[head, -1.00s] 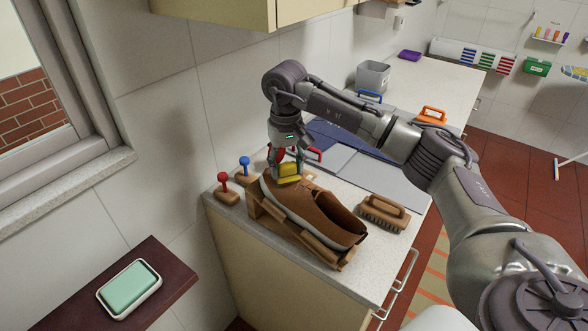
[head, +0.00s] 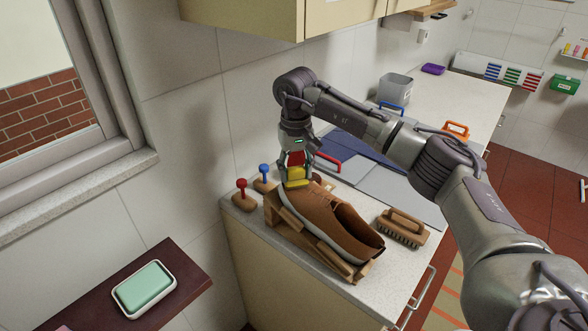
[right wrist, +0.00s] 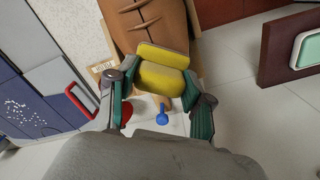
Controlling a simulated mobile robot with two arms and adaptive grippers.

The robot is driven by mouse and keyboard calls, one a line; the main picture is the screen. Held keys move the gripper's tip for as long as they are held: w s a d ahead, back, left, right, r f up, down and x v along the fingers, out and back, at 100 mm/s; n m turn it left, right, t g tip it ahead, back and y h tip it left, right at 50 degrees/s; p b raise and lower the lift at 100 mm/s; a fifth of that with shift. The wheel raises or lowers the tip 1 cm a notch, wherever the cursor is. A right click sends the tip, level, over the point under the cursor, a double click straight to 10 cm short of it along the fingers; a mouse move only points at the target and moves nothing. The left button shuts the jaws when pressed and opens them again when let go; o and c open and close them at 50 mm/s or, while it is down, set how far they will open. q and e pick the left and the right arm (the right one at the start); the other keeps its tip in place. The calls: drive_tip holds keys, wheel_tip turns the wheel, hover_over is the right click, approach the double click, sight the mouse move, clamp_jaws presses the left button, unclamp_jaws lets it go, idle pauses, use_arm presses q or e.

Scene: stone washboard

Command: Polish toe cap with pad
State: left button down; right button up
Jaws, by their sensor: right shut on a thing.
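A brown leather shoe (head: 325,218) sits tilted on a wooden stand (head: 322,258) on the counter, toe up at the back. My right gripper (head: 296,164) points down over the toe end and is shut on a yellow pad (head: 297,177). The pad is at the toe cap and seems to touch it, though the contact is hidden. In the right wrist view the pad (right wrist: 162,79) sits between the two fingers, with the shoe (right wrist: 150,22) just beyond it. My left gripper is not in view.
A wooden brush (head: 404,226) lies right of the shoe. Red-knobbed (head: 241,190) and blue-knobbed (head: 264,177) tools stand left of the toe. A blue-grey board (head: 370,165) with a red handle lies behind. A soap dish (head: 145,289) rests on a ledge at lower left.

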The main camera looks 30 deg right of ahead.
sight(318, 195)
drive_tip(key=shift+s+d, duration=0.25)
drive_tip(key=shift+s, duration=0.3)
drive_tip(key=shift+s+d, duration=0.2)
drive_tip(key=shift+s, duration=0.3)
drive_tip(key=shift+s+d+f+b, duration=0.1)
drive_tip(key=shift+s+d+b, duration=0.3)
drive_tip(key=shift+s, duration=0.65)
drive_tip(key=shift+s+d+f+b, duration=0.15)
drive_tip(key=shift+s+d, duration=0.3)
drive_tip(key=shift+s, duration=0.6)
drive_tip(key=shift+s+d+r, duration=0.15)
drive_tip(key=shift+s+d, duration=0.05)
drive_tip(key=shift+s, duration=0.2)
drive_tip(key=shift+s+d+r, duration=0.1)
drive_tip(key=shift+s+d, duration=0.05)
drive_tip(key=shift+s, duration=0.25)
drive_tip(key=shift+w, duration=0.1)
drive_tip(key=shift+r, duration=0.3)
drive_tip(key=shift+r+p, duration=1.7)
drive_tip(key=shift+r, duration=1.05)
